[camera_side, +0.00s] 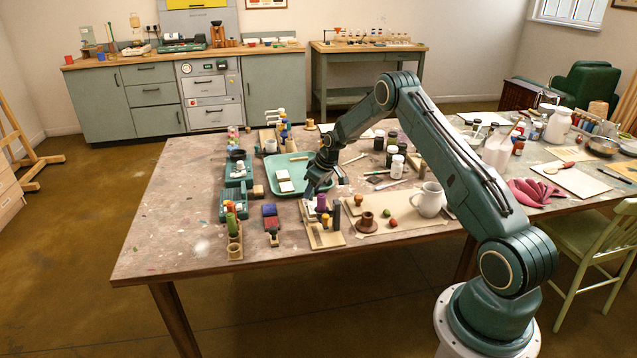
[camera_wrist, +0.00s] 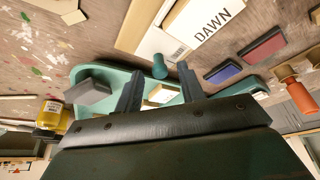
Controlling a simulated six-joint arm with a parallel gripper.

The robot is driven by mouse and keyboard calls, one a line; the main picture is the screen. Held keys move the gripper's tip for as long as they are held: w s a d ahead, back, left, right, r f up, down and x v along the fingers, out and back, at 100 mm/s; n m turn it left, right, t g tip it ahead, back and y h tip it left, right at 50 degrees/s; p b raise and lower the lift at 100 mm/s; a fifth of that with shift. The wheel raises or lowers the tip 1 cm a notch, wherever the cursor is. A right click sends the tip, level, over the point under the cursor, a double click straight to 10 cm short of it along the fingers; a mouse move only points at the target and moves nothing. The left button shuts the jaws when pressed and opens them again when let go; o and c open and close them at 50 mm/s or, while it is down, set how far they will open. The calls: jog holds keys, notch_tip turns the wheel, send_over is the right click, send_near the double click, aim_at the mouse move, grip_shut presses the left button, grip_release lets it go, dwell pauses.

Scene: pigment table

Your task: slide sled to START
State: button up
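My gripper (camera_side: 313,190) is low over the table, between the teal tray and a wooden board (camera_side: 320,237) with upright pieces on it. In the wrist view, its two dark fingers (camera_wrist: 161,82) are apart. A small teal knob or cylinder (camera_wrist: 159,66) appears beyond and between the fingertips; I cannot tell whether either finger touches it. A pale board with a white label reading "DAWN" (camera_wrist: 212,22) lies just past the fingertips. I cannot single out the sled with certainty, and no START mark is readable. A purple upright piece (camera_side: 321,203) stands close to my gripper.
The teal tray (camera_side: 270,188) holds pale blocks. The table's front left is mostly clear.

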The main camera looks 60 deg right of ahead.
grip_shut()
jog(key=shift+s+a, duration=0.1)
jog(key=shift+a, duration=0.05)
jog(key=shift+s+a, duration=0.9)
grip_release()
jog(key=shift+r, duration=0.15)
